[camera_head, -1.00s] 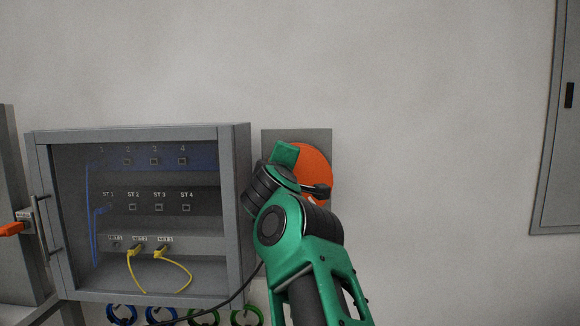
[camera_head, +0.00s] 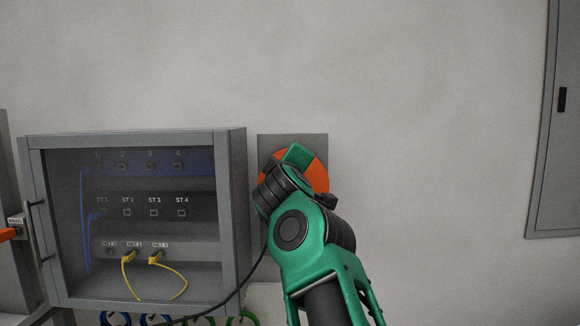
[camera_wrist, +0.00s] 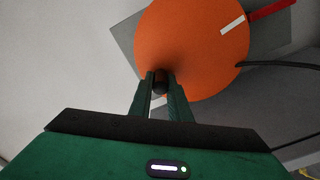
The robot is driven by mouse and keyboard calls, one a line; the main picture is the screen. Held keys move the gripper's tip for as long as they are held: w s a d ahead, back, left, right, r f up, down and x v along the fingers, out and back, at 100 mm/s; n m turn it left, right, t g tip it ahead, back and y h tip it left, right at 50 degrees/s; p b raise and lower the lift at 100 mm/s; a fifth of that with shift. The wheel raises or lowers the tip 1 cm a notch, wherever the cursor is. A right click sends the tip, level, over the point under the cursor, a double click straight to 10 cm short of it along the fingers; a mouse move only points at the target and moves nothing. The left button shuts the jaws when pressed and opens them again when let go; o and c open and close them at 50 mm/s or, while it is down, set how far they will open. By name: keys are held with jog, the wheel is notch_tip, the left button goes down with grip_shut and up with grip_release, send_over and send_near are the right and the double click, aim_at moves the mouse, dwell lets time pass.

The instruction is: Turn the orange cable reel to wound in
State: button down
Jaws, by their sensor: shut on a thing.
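The orange cable reel (camera_head: 319,175) is a round disc on a grey wall plate (camera_head: 318,142), partly hidden behind my arm in the head view. In the wrist view the reel (camera_wrist: 190,45) fills the upper middle. A white mark (camera_wrist: 232,25) lies on its face near the rim, close to a red mark (camera_wrist: 272,14) on the plate but not quite in line with it. My gripper (camera_wrist: 160,84) is shut on a small dark knob (camera_wrist: 160,86) near the reel's rim. The head view hides the fingertips.
A grey cabinet (camera_head: 238,200) with ports and yellow and blue cables stands just left of the reel. A black cable (camera_wrist: 285,65) leaves the reel's side. Coloured cable loops (camera_head: 197,320) hang below the cabinet. The wall to the right is bare up to a grey panel (camera_head: 552,150).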

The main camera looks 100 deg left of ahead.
jog(key=shift+w+a+f+m, duration=0.15)
jog(key=shift+w+f+m, duration=0.15)
jog(key=shift+f, duration=0.05)
dwell(0.3)
jog(key=c, duration=1.7)
grip_release()
jog(key=shift+o, duration=0.2)
jog(key=shift+r, duration=0.2)
jog(key=shift+s+d, duration=0.1)
jog(key=shift+d, duration=0.15)
